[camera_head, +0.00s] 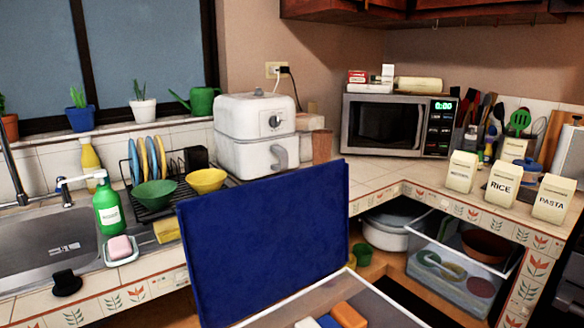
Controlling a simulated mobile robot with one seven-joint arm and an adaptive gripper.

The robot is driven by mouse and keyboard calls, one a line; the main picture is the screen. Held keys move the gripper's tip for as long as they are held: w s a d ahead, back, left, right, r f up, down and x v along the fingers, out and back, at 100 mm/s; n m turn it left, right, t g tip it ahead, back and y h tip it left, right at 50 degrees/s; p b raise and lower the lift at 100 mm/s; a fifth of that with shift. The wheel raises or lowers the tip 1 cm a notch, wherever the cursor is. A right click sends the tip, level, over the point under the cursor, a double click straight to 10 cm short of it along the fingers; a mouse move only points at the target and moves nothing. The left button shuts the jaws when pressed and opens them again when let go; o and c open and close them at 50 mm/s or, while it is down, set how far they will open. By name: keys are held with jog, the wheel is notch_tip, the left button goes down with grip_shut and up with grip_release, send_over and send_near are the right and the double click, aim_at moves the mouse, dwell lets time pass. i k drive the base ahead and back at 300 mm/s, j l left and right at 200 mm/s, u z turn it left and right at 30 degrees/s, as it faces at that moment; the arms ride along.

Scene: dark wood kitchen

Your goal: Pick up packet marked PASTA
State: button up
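The packet marked PASTA (552,203) is a cream packet with dark lettering. It stands upright on the tiled counter at the far right, near the counter's front edge. A similar packet marked RICE (502,188) stands just to its left, with a gap between them. A third cream packet (461,177) stands further left; its lettering is too small to read. My gripper is not in view.
A blue upright panel (265,240) and an open box with orange, blue and white items fill the bottom centre foreground. A microwave (397,125), utensils (519,122) and a blue-lidded jar (527,174) stand behind the packets. A clear bin (455,283) sits below the counter.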

aim_at(556, 193)
jog(key=k+j+z, duration=0.1)
jog(key=z, duration=0.55)
jog(key=i+z, duration=0.1)
jog(key=z, duration=0.55)
jog(key=i+l, duration=0.1)
jog(key=l, duration=0.15)
jog(key=i+l+u, duration=0.2)
jog(key=i+l, duration=0.2)
jog(key=i+l+u, duration=0.1)
jog(key=i+l, duration=0.15)
jog(key=l, duration=0.2)
jog(key=i+l+u, duration=0.15)
jog(key=l, duration=0.25)
jog(key=i+l+u, duration=0.15)
jog(key=i, duration=0.35)
jog(key=i+l+u, duration=0.1)
jog(key=i+l, duration=0.15)
jog(key=i, duration=0.2)
